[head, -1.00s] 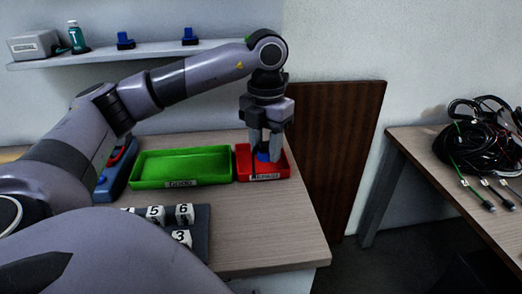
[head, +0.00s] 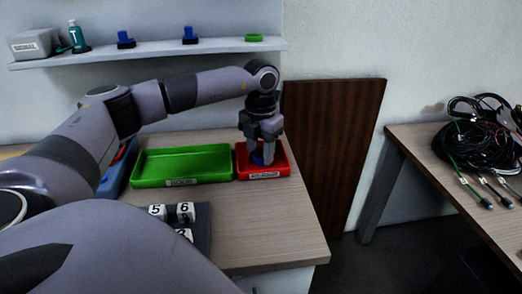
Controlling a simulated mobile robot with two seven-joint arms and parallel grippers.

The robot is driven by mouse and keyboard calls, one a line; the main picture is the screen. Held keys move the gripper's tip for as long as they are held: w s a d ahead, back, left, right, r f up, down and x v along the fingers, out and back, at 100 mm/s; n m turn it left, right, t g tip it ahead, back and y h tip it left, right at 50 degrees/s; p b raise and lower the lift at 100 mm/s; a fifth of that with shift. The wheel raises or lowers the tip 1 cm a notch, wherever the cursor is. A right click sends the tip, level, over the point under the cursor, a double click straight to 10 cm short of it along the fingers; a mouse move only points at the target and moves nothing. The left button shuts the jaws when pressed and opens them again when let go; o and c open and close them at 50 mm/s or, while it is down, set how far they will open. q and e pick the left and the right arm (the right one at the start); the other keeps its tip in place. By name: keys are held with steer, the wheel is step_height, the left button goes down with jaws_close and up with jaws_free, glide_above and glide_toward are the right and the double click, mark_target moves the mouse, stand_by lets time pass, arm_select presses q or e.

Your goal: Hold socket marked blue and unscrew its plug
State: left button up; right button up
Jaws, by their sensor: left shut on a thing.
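My left gripper (head: 266,162) reaches down into the small red tray (head: 286,166) at the right end of the table. Its fingers are shut on a small blue piece (head: 257,159), which is mostly hidden by the fingers and sits low in the tray. I cannot tell whether this piece is a plug or a socket. Two small blue upright pieces, left (head: 125,41) and right (head: 190,37), stand on the wall shelf. My right gripper is not in view.
A green tray (head: 180,181) stands left of the red one. Numbered white blocks (head: 186,210) sit on a dark holder in front. The shelf (head: 160,53) also carries a grey box, a teal bottle and a green piece (head: 253,38). Cables (head: 470,145) lie on the right table.

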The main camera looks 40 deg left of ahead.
mark_target(261, 150)
arm_select(q)
steer(key=shift+f, duration=0.15)
steer(key=o, duration=1.2)
steer(key=shift+c, duration=0.2)
step_height(261, 150, up, 8)
steer(key=shift+f, duration=0.1)
